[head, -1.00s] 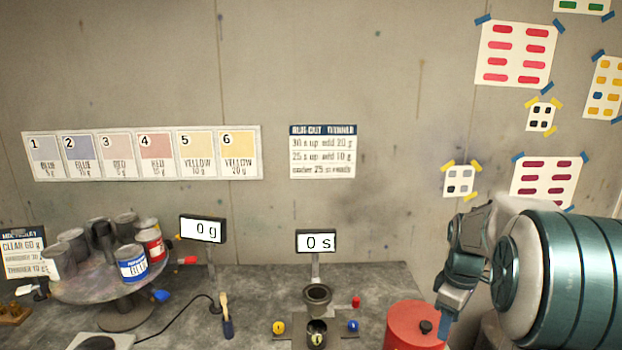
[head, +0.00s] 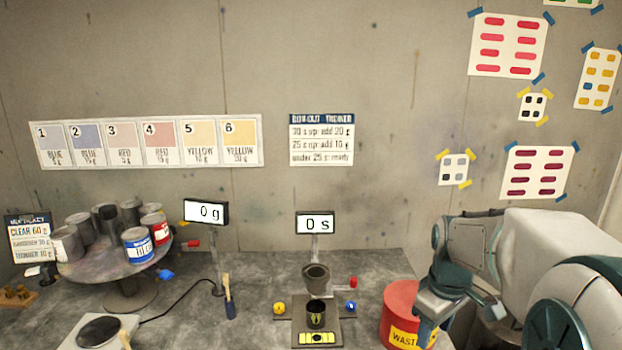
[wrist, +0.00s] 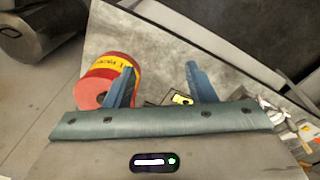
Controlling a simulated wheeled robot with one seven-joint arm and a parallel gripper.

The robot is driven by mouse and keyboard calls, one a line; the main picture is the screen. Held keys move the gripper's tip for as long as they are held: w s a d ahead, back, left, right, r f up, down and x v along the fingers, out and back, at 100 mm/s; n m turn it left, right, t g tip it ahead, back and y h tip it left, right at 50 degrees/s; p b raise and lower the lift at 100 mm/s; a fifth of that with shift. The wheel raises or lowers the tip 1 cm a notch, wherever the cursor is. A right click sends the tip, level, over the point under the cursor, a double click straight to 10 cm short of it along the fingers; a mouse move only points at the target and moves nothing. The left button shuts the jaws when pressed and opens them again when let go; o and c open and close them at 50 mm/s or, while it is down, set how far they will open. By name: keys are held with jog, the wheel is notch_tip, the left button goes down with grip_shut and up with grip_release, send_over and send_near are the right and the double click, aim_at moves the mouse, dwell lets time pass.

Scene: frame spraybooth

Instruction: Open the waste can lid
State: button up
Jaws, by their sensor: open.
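The waste can (head: 399,300) is a red cylinder with a yellow label at the bench's right in the head view. My gripper (head: 455,318) is in front of its right side and hides part of it.
A cup stand (head: 316,312) with a dark cup and coloured knobs stands left of the can. The timer display (head: 315,223) reads 0 s. A round turntable (head: 110,265) with several paint tins is at the left. Bench between them is partly clear.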

jog(key=s+a+f+m+t+b, duration=0.1)
jog(key=s+a+f+m+b, duration=0.2)
jog(key=s, duration=0.4)
jog(key=s+a+f+m+t+b, duration=0.1)
jog(key=s+a+f+m+b, duration=0.2)
jog(key=s+a, duration=0.2)
jog(key=shift+s+a+f, duration=0.2)
jog(key=shift+s+f, duration=0.1)
jog(key=shift+s, duration=0.9)
jog(key=shift+m, duration=0.3)
jog(key=c, duration=0.3)
jog(key=shift+s, duration=0.1)
